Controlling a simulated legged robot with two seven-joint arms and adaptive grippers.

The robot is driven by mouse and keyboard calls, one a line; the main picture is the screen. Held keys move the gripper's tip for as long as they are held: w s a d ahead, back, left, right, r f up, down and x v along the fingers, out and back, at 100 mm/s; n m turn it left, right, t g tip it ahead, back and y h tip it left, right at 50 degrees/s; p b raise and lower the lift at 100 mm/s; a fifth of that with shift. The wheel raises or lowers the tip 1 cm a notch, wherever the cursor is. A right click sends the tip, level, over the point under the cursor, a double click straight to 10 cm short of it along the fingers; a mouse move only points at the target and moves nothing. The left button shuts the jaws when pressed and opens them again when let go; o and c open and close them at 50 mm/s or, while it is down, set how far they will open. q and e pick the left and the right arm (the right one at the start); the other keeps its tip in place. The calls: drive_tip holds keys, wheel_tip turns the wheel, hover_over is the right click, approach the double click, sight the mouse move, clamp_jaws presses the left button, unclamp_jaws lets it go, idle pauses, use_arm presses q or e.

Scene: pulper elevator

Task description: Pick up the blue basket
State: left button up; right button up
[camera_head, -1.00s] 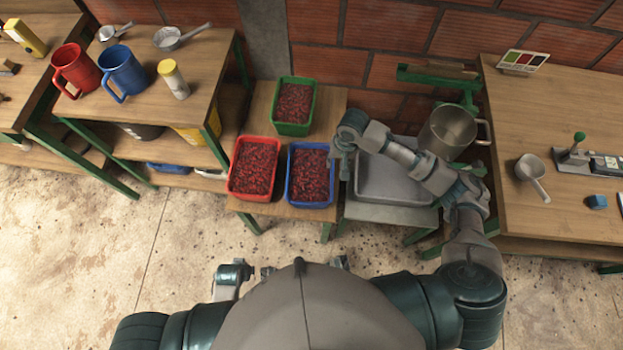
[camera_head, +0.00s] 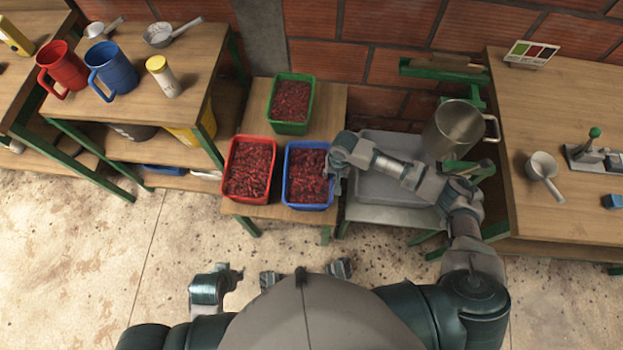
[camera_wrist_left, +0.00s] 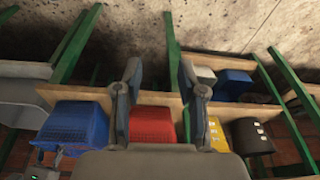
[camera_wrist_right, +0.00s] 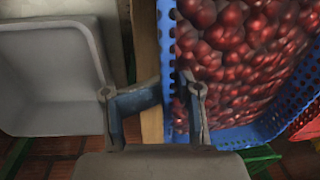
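The blue basket (camera_head: 293,193), full of red cherries (camera_head: 307,163), stands on a low wooden bench, right of the red basket. My right gripper (camera_head: 335,172) is at its right edge. In the right wrist view the fingers of this gripper (camera_wrist_right: 156,100) are apart, with the basket's blue perforated side wall (camera_wrist_right: 167,70) between them; contact is not clear. My left gripper (camera_wrist_left: 160,75) is open and empty in its wrist view, where the blue basket (camera_wrist_left: 75,125) shows beyond. In the head view my left gripper is low, partly hidden by my body.
The red basket (camera_head: 228,193) and green basket (camera_head: 289,128), both full of cherries, stand close by. A grey tray (camera_head: 385,213) lies right of the bench, under my right arm. Open floor (camera_head: 110,260) lies in front.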

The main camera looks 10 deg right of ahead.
drive_tip(key=a+f, duration=0.1)
drive_tip(key=f+b, duration=0.1)
drive_tip(key=f, duration=0.1)
drive_tip(key=shift+w+a, duration=0.1)
drive_tip(key=shift+a, duration=0.3)
drive_tip(key=shift+d, duration=0.35)
drive_tip(key=shift+c, duration=0.2)
drive_tip(key=shift+d, duration=0.25)
clamp_jaws()
drive_tip(key=shift+w+a+r, duration=0.1)
drive_tip(key=shift+a, duration=0.05)
use_arm(q)
drive_tip(key=w+t, duration=0.2)
drive_tip(key=w, duration=0.3)
drive_tip(key=shift+w+d+t+h, duration=0.1)
drive_tip(key=shift+d+t+h, duration=0.25)
drive_tip(key=shift+t+h, duration=0.05)
use_arm(e)
drive_tip(key=shift+a, duration=0.15)
